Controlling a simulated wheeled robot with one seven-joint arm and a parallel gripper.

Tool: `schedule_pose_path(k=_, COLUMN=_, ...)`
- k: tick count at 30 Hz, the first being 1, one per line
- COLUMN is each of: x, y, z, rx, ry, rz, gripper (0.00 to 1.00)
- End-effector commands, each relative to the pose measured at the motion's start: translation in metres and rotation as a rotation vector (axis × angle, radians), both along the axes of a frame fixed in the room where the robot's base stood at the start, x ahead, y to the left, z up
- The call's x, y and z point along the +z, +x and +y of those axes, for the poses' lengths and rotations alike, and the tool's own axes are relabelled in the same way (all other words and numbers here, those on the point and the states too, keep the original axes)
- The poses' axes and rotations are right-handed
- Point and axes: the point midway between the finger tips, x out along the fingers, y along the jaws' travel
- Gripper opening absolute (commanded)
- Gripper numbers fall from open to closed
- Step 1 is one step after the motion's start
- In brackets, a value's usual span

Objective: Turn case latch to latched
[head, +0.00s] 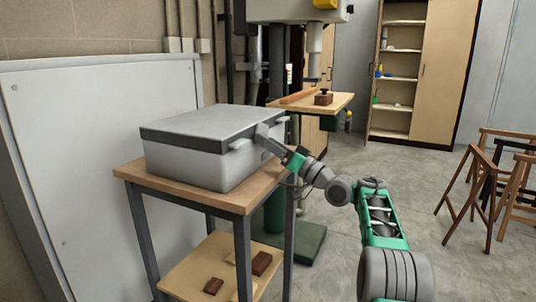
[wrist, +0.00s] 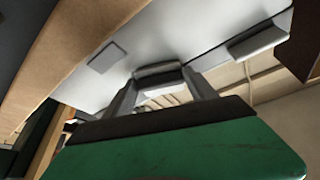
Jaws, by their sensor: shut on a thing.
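The light grey case (head: 190,160) with a dark band under its lid sits closed on a wooden-topped table (head: 240,200). My gripper (head: 270,138) reaches its right-hand front face from the right. In the wrist view my gripper (wrist: 160,88) has its two grey fingers on either side of a small grey latch piece (wrist: 159,74) with a dark edge, and is shut on it. The latch is largely hidden by my gripper in the head view. I cannot tell its exact turn angle.
A light grey protruding piece (wrist: 258,40) and a flat grey pad (wrist: 107,57) flank the latch on the case face. A drill press table (head: 335,102) stands behind. Brown blocks (head: 261,263) lie on the lower shelf. Wooden folding frames (head: 480,195) stand right; floor between is clear.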

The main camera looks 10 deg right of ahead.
Motion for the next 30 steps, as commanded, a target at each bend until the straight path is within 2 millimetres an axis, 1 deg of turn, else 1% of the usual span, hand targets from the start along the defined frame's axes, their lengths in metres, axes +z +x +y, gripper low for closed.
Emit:
schedule_pose_path(k=1, x=-0.0018, y=0.0012, z=-0.0009, rx=0.002, ry=-0.025, rz=-0.035, gripper=0.25)
schedule_pose_path(k=6, x=0.0013, y=0.0042, z=-0.0035, rx=0.002, ry=-0.109, rz=-0.147, gripper=0.25)
schedule_pose_path(k=15, x=0.0020, y=0.0079, z=-0.0058, rx=0.003, ry=-0.208, rz=-0.278, gripper=0.25)
schedule_pose_path(k=22, x=0.0009, y=0.0087, z=-0.0063, rx=0.004, ry=-0.239, rz=-0.321, gripper=0.25)
schedule_pose_path(k=30, x=0.0009, y=0.0087, z=-0.0061, rx=0.003, ry=-0.245, rz=-0.329, gripper=0.25)
